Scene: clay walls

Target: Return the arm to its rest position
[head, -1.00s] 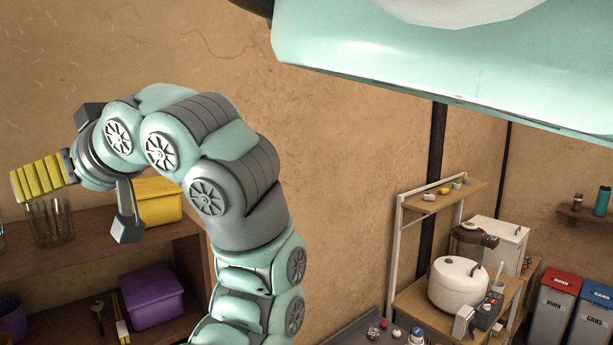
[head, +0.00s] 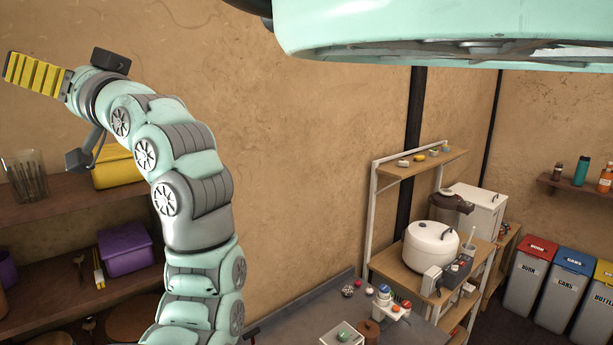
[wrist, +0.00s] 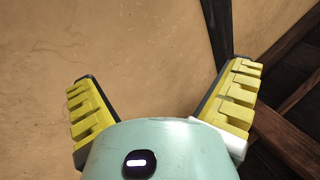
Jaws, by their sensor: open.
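My arm rises from the lower middle of the head view and bends to the left. My gripper (head: 33,76) is at its end, at the upper left, with yellow ridged fingers. It points left and slightly up, in front of the clay wall and above the upper wooden shelf. In the wrist view my gripper (wrist: 160,105) has its two yellow fingers spread wide apart. Nothing is between them; only bare clay wall and dark wooden beams show beyond.
Left shelves hold a glass (head: 25,176), a yellow box (head: 118,166) and a purple box (head: 125,249). A grey counter (head: 300,325) bears small items. A white cooker (head: 431,245) stands on a wooden stand. Bins (head: 530,280) stand at right. The wall between is clear.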

